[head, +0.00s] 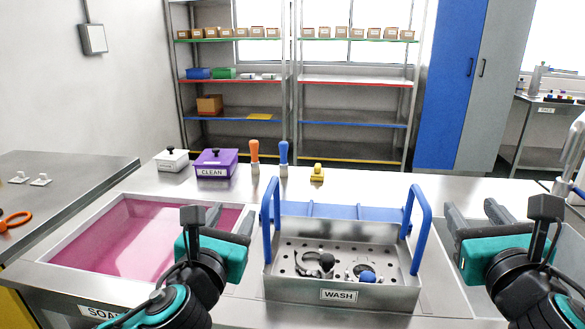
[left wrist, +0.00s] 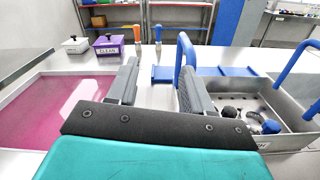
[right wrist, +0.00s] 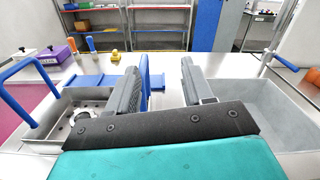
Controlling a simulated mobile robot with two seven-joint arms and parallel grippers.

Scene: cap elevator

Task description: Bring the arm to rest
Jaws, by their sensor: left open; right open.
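My left gripper (head: 231,217) is open and empty, raised above the counter between the pink soak basin (head: 130,240) and the wash basket. It also shows in the left wrist view (left wrist: 156,85), with a blue handle behind its right finger. My right gripper (head: 472,217) is open and empty, just right of the wash basket and over a grey basin.
The perforated wash basket (head: 343,295) has two tall blue handles (head: 420,225) near my grippers and holds several small parts. A purple CLEAN box (head: 215,164), a white box (head: 172,160), orange (head: 254,152) and blue (head: 284,155) tools and a yellow item (head: 317,173) stand behind.

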